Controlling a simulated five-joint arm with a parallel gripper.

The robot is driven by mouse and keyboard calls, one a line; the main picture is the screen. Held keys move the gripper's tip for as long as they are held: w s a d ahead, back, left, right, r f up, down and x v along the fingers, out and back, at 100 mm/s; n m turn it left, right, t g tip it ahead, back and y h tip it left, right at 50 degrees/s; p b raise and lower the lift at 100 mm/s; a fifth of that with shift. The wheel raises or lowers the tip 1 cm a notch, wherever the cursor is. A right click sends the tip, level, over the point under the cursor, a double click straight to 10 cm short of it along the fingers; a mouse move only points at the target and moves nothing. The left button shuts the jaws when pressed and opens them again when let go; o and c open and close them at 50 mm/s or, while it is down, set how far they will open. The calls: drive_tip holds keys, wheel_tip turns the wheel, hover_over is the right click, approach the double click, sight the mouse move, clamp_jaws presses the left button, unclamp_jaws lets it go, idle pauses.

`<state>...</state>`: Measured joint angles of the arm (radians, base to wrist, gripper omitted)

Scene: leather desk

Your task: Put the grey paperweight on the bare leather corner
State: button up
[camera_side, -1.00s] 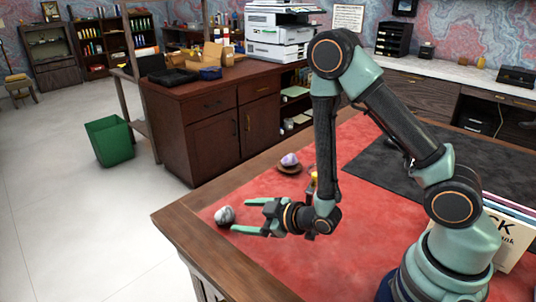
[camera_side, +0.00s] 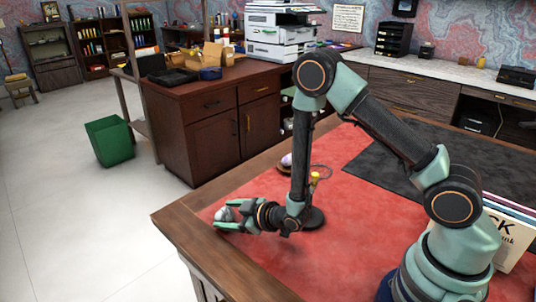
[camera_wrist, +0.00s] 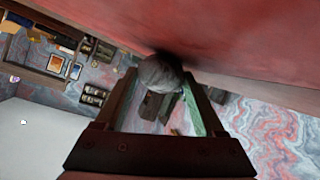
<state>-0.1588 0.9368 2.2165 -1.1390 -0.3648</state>
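The grey paperweight (camera_side: 226,215), a rounded marbled stone, sits on the red leather (camera_side: 290,262) near the desk's left corner. My gripper (camera_side: 222,213) is low over the leather with one finger on each side of it. In the wrist view the paperweight (camera_wrist: 160,72) lies between the fingertips, with what look like slim gaps beside it. The fingers stand about as wide apart as before, so my gripper looks open around it. Contact is hard to judge. Which corner the task means is not marked; red leather shows bare in front of my arm.
A dark round base (camera_side: 314,219) and a yellow-topped item (camera_side: 315,177) stand close by my forearm. A black mat (camera_side: 385,171) covers the back right. Books (camera_side: 510,235) stand at the right. A wooden rim (camera_side: 185,238) edges the desk.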

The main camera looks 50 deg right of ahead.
sight(228, 212)
clamp_jaws()
drive_tip(key=shift+r, duration=0.15)
wheel_tip(228, 212, up, 20)
drive_tip(key=s+d+r+m+h, duration=0.1)
drive_tip(key=d+r+h, duration=0.1)
drive_tip(key=d+r, duration=0.5)
wheel_tip(228, 212, up, 4)
drive_tip(key=shift+s+d+f+m, duration=0.1)
drive_tip(key=shift+s+d+m, duration=0.2)
drive_tip(key=shift+m, duration=0.1)
idle(0.4)
